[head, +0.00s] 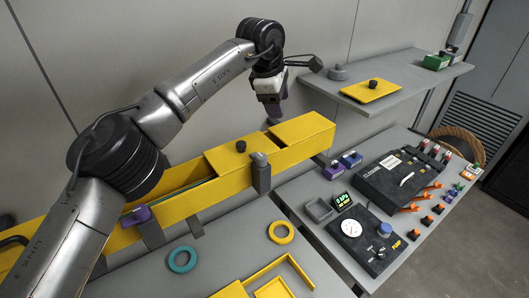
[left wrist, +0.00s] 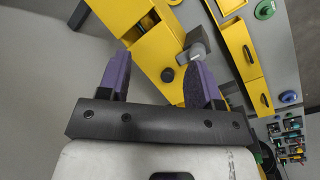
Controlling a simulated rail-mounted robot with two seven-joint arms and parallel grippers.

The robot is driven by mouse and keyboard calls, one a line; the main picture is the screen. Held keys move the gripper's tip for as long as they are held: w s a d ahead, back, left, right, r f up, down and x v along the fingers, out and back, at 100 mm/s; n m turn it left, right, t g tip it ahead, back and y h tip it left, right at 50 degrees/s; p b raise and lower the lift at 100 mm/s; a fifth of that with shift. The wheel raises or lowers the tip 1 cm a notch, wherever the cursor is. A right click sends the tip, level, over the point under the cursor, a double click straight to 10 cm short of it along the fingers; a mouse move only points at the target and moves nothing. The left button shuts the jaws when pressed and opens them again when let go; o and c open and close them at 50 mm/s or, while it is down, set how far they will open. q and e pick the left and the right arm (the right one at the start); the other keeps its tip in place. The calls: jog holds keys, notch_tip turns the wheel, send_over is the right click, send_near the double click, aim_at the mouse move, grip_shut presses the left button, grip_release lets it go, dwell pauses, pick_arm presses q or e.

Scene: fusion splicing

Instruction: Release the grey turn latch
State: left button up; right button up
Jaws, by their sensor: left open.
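The grey turn latch (head: 259,159) sits at the front edge of the long yellow trough (head: 205,195), beside a yellow cover (head: 232,160) with a black knob (head: 241,146). In the left wrist view the grey latch (left wrist: 194,42) lies just beyond the right purple finger, and the black knob (left wrist: 167,75) shows between the fingers. My left gripper (head: 274,110) is open and empty, above and behind the latch, apart from it. Its two purple fingers (left wrist: 160,72) are spread wide in the left wrist view. My right gripper is not in view.
A teal ring (head: 182,259) and a yellow ring (head: 281,232) lie on the front grey table. A black device (head: 400,178) and a pump box (head: 362,242) stand on the right table. A shelf (head: 410,80) with a yellow plate (head: 370,90) is behind.

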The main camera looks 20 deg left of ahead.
aim_at(261, 155)
pick_arm(q)
jog(key=s+a+m+g+y, duration=0.2)
jog(key=s+a+g, duration=0.1)
jog(key=s, duration=0.2)
jog(key=shift+m, duration=0.7)
jog(key=f+p, duration=0.1)
jog(key=f, duration=0.6)
jog(key=f+p, duration=0.1)
jog(key=f, duration=0.6)
jog(key=shift+w+d+f, duration=0.1)
jog(key=shift+d+f, duration=0.1)
jog(key=shift+f, duration=0.15)
jog(key=shift+c, duration=0.4)
jog(key=c, duration=0.8)
jog(key=shift+c, duration=0.2)
